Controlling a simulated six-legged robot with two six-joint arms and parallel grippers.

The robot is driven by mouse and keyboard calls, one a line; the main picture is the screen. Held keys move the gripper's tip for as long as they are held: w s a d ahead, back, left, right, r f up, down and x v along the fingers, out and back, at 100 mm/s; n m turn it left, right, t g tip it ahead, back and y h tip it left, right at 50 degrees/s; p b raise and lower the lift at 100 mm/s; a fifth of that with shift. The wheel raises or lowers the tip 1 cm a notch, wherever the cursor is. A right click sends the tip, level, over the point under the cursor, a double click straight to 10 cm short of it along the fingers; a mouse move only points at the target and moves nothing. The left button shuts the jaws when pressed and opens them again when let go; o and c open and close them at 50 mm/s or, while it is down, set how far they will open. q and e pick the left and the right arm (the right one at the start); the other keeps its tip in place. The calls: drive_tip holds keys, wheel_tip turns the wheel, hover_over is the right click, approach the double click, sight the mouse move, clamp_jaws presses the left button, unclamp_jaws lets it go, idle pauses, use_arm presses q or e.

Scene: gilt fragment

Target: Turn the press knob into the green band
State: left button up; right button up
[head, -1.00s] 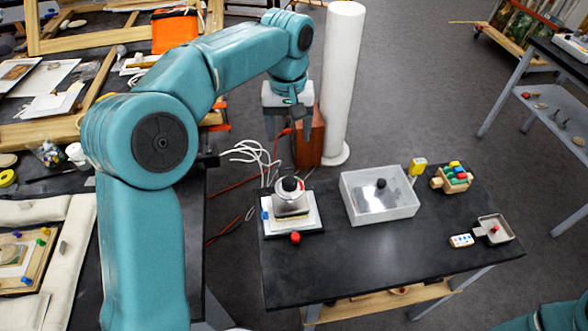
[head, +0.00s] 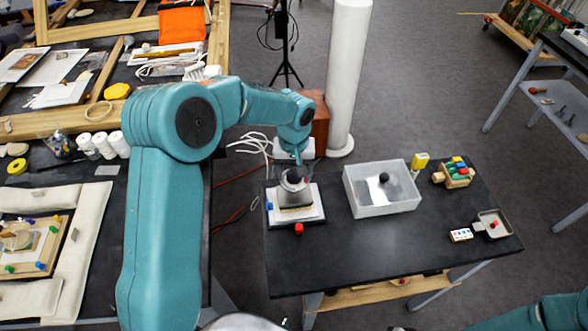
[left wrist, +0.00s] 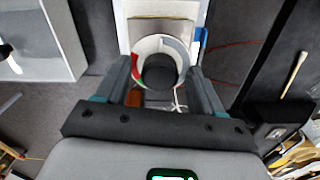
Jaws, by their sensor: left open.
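The press (head: 295,213) stands on a white base near the left end of the small dark table. Its round black knob (left wrist: 160,72) sits on a pale dial ring (left wrist: 146,46) with a red part at the left and a grey part at the upper right. My left gripper (head: 297,162) is over the press, pointing down. In the left wrist view its open fingers stand on either side of the knob; I cannot tell whether they touch it. My right gripper is out of view.
A translucent bin (head: 364,204) holding a dark ball stands right of the press. A white column (head: 347,80) rises behind the table.

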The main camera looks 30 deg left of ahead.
use_arm(q)
drive_tip(key=shift+s+d+r, duration=0.15)
drive_tip(key=shift+s+d, duration=0.05)
drive_tip(key=shift+a, duration=0.15)
drive_tip(key=c, duration=0.9)
drive_tip(key=shift+w, duration=0.1)
drive_tip(key=shift+c, duration=0.8)
